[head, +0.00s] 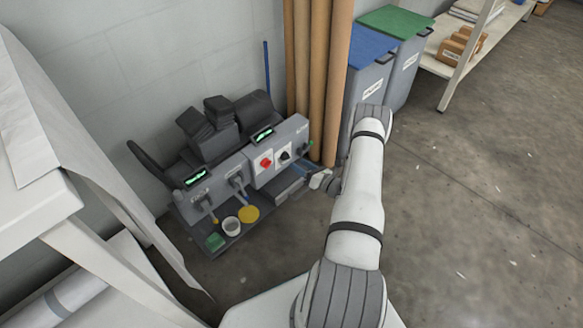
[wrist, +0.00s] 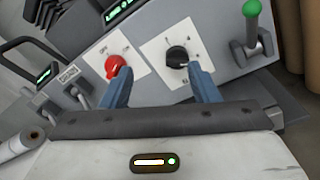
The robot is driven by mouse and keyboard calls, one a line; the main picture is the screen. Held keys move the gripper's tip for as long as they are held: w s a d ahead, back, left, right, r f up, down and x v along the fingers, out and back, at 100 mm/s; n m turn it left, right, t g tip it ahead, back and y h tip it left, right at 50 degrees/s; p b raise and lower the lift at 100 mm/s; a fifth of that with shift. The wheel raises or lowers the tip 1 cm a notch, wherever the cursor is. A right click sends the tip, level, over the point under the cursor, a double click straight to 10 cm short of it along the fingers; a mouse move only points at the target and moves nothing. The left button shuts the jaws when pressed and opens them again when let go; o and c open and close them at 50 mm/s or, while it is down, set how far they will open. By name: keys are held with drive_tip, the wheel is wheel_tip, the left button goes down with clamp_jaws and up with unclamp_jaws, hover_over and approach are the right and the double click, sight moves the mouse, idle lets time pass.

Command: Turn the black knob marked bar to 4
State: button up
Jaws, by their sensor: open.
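The black knob (wrist: 178,57) sits on a white plate with small markings around it, too small to read surely, on the grey machine's front panel. In the head view the black knob (head: 285,156) is right of the red knob (head: 266,162). In the wrist view the red knob (wrist: 115,67) is on its own plate to the left. My gripper (wrist: 158,80) is open, its two blue fingers apart and pointing at the panel. The left fingertip overlaps the red knob's plate in the picture; the right is just below right of the black knob. Nothing is between the fingers.
A green-tipped lever (wrist: 252,25) stands right of the black knob. Brown rolls (head: 318,80) stand behind the machine, beside blue- and green-lidded bins (head: 370,85).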

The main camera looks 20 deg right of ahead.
sight(288, 158)
drive_tip(key=shift+m+t+h, duration=0.3)
drive_tip(key=shift+m+h, duration=0.3)
drive_tip(key=w+f+b, duration=0.1)
drive_tip(key=w, duration=0.1)
drive_tip(key=w+a+b, duration=0.1)
drive_tip(key=w, duration=0.1)
drive_tip(key=w+f, duration=0.1)
drive_tip(key=w, duration=0.1)
drive_tip(key=shift+w+a+f+b, duration=0.25)
drive_tip(key=shift+f+b, duration=0.1)
drive_tip(key=shift+b, duration=0.05)
drive_tip(key=shift+c, duration=0.4)
drive_tip(key=c, duration=0.9)
